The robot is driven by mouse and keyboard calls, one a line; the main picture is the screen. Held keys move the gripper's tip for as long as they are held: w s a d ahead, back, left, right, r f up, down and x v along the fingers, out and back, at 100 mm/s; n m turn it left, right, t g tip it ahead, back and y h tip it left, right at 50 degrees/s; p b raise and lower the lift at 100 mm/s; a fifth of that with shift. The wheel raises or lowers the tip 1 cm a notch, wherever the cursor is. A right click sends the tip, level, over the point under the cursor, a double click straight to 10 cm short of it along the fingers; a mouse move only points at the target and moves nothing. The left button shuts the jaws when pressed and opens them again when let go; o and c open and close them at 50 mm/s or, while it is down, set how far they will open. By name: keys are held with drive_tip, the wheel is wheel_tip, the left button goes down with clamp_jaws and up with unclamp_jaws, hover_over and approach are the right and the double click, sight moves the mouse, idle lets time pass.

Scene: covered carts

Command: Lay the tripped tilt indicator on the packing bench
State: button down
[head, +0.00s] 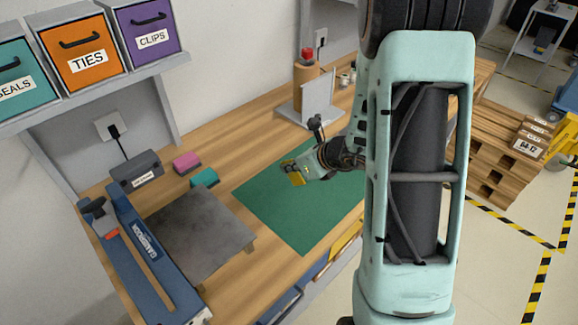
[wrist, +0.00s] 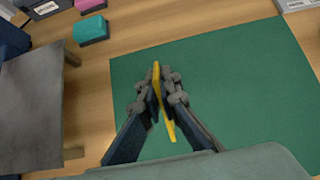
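My gripper (wrist: 163,92) is shut on a thin yellow piece, which I take to be the tilt indicator (wrist: 157,78). In the wrist view I see it edge-on between the two fingers, over the green mat (wrist: 240,70). In the head view the yellow indicator (head: 295,178) shows at the fingertips, above the left part of the mat. Its face and any tripped mark are too small to read. The packing bench (head: 222,139) is wooden and runs along the wall under the mat. I cannot tell how high the indicator is above the mat.
A grey plate on feet (head: 200,235) and a blue sealer (head: 150,262) stand left of the mat. Pink (head: 186,162) and teal (head: 204,178) blocks lie behind. A grey stand (head: 318,100) is at the mat's back. Much of the mat is bare; my arm hides its right side.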

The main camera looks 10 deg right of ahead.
sight(292, 181)
drive_tip(key=shift+f+b, duration=2)
drive_tip(key=shift+f, duration=1.15)
drive_tip(key=shift+f, duration=0.15)
drive_tip(key=c, duration=2.6)
unclamp_jaws()
drive_tip(key=o, duration=0.5)
drive_tip(key=shift+o, duration=0.6)
drive_tip(key=o, duration=0.4)
wheel_tip(292, 181, up, 7)
drive_tip(key=w+a+p, duration=0.2)
drive_tip(key=w+p, duration=0.1)
drive_tip(key=p, duration=0.1)
drive_tip(key=shift+f, duration=0.2)
